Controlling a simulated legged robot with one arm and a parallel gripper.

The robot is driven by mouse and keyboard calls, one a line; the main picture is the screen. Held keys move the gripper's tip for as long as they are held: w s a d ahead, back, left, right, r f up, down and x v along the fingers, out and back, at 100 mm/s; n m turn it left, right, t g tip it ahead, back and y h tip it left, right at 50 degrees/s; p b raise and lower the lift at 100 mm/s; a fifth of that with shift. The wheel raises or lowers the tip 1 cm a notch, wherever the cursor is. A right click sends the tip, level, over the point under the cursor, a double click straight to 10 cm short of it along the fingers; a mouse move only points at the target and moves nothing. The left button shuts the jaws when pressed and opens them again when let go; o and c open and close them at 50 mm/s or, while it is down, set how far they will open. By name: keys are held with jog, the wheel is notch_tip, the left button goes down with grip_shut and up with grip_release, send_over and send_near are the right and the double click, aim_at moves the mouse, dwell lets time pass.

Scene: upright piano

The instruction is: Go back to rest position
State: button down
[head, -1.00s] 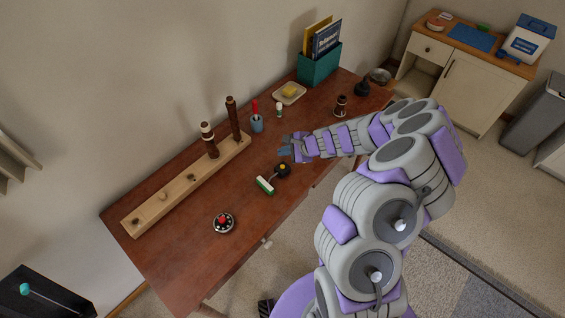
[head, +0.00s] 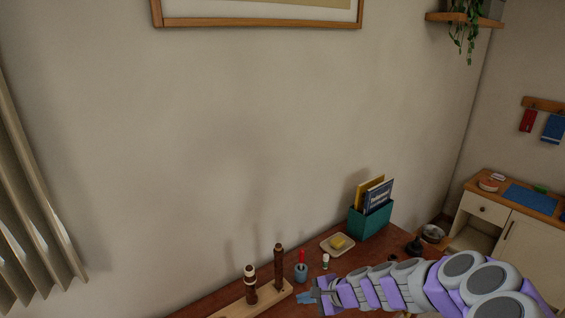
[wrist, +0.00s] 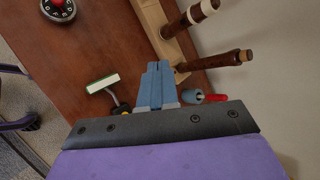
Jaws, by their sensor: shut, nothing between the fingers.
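My gripper (head: 317,292) is shut and empty above the brown table (head: 215,300), at the low middle of the head view. Its blue fingers also show pressed together in the wrist view (wrist: 156,85). The arm reaches in from the lower right of the head view. No separate rest marker shows.
A wooden stand (head: 238,307) holds two dark wooden pieces, one of them (head: 279,268) close left of my gripper. A blue cup with a red-handled tool (head: 301,270), a yellow item on a dish (head: 338,243) and a teal file box (head: 371,220) stand behind. A green-and-white tool (wrist: 103,83) and a round dial (wrist: 58,8) lie on the table.

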jog(key=s+a+r+n+g+h, duration=0.1)
jog(key=s+a+r+n+g, duration=0.15)
jog(key=s+r+n, duration=0.5)
jog(key=s+a+r+n+g+h, duration=0.1)
jog(key=s+a+r+n+g, duration=0.3)
jog(key=s, duration=0.6)
jog(key=s+d+r+h, duration=0.1)
jog(key=s+d+h, duration=0.2)
jog(key=s+d, duration=0.3)
jog(key=s+d+r+n+h, duration=0.1)
jog(key=s+d, duration=0.6)
jog(key=s, duration=0.8)
jog(key=r+h, duration=0.1)
jog(key=h, duration=0.1)
jog(key=shift+d+h, duration=0.15)
jog(key=shift+h, duration=0.25)
jog(key=shift+r, duration=0.1)
